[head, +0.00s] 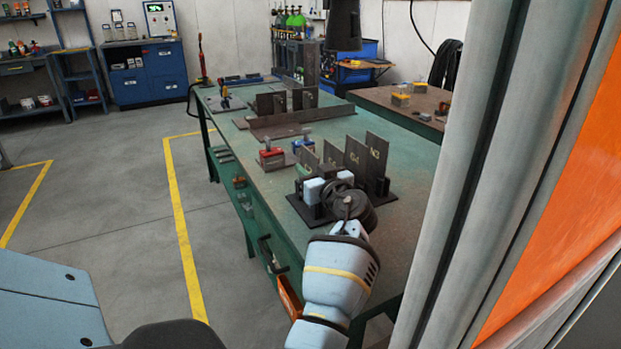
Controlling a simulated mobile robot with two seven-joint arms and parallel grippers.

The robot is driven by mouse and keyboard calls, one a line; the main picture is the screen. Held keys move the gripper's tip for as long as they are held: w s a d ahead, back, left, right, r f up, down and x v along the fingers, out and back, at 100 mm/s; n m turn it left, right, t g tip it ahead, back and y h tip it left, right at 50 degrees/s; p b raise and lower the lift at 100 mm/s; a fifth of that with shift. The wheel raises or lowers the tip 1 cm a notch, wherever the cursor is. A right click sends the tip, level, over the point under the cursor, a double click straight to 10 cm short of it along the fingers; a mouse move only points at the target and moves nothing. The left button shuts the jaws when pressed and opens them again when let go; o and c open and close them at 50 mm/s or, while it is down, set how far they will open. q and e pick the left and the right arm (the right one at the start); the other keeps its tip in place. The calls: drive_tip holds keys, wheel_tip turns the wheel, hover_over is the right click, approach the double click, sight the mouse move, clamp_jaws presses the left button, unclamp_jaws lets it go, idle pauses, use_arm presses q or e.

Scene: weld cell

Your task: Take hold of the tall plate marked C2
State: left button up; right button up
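Several dark grey plates stand upright in a black-based rack on the green table. The tallest (377,152) is at the right and carries a pale mark. A second marked plate (353,158) stands left of it, with shorter plates (308,160) further left. The marks are too small to read surely, so I cannot tell which plate is C2. My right gripper is out of view.
On the green table (240,140), a red-topped block (271,157) and a blue-topped block (302,145) sit left of the rack. A long angle-shaped steel piece (295,122) lies behind. A grey post (480,180) and orange panel (560,200) block the right side.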

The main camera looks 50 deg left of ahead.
use_arm(q)
clamp_jaws()
drive_tip(key=shift+r, duration=0.1)
idle(0.3)
drive_tip(key=shift+r, duration=0.1)
wheel_tip(320, 180, up, 10)
drive_tip(key=shift+f+p, duration=0.1)
drive_tip(key=shift+p, duration=0.2)
